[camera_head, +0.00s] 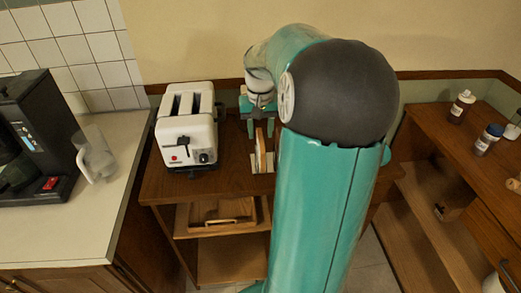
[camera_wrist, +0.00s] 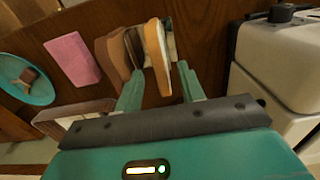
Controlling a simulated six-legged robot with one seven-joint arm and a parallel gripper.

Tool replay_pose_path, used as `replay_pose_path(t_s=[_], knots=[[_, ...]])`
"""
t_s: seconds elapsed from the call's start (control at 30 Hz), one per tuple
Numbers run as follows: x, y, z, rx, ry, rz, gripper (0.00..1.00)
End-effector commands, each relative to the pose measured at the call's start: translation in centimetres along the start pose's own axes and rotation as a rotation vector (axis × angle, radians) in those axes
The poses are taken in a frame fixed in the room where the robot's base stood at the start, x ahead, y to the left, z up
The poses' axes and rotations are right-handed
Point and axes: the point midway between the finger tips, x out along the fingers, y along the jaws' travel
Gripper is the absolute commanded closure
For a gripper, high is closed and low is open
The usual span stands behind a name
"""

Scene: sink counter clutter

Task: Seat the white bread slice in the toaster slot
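The white toaster (camera_head: 187,130) stands on the wooden counter, its two top slots facing up and looking empty. To its right, bread slices (camera_head: 260,150) stand on edge in a small pale rack (camera_head: 254,168). In the wrist view, a pale slice with an orange-brown crust (camera_wrist: 157,55) stands between the fingers of my gripper (camera_wrist: 160,88), with gaps visible beside it. Darker brown slices (camera_wrist: 119,52) stand just left of it. My gripper (camera_head: 262,122) is open, pointing down above the rack. My arm hides part of the rack area in the head view.
The toaster (camera_wrist: 280,60) is close on the right in the wrist view. A pink block (camera_wrist: 73,58) and a teal plate (camera_wrist: 28,90) with a brown piece lie to the left. A coffee maker (camera_head: 35,135) and clear pitcher (camera_head: 95,155) stand on the left counter.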

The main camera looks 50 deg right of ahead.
Motion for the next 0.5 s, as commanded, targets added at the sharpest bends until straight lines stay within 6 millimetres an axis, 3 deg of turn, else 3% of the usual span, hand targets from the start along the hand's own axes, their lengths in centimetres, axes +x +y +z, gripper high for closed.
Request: replay_pose_path(t_s=[0.2, 0.43, 0.5], knots=[[2.7, 0.1, -0.1, 0.002, 0.0, -0.001, 0.61], [2.9, 0.0, -0.1, 0.001, 0.002, -0.001, 0.61], [2.9, 0.0, -0.1, 0.001, 0.001, -0.001, 0.73]])
